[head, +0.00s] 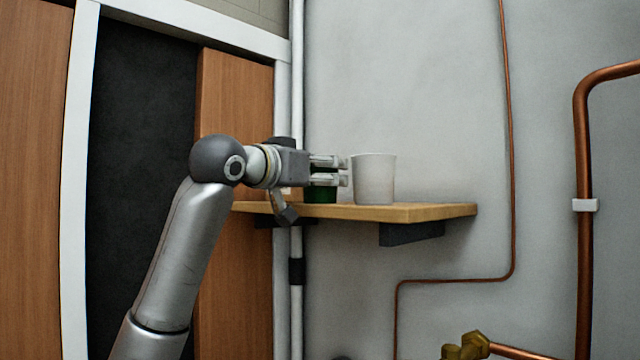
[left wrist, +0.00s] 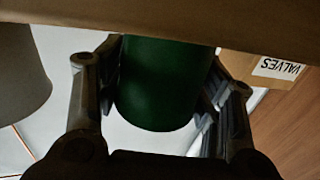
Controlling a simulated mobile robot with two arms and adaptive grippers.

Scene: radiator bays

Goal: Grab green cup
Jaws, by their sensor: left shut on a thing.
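The green cup (head: 321,195) stands on the wooden shelf (head: 430,211), mostly hidden behind my left gripper's fingers in the head view. My left gripper (head: 342,171) comes in level from the left and is shut on the green cup. In the left wrist view the dark green cup (left wrist: 160,85) sits between the two fingers, one on each side, with its one end hidden behind the shelf edge (left wrist: 160,24). The cup appears upright on the shelf. My right gripper is not in view.
A white cup (head: 374,180) stands on the shelf just right of my left fingertips; it also shows in the left wrist view (left wrist: 20,75). A cardboard box (left wrist: 236,66) labelled VALVES is on the other side. Copper pipes (head: 584,240) run along the wall. The shelf's right end is clear.

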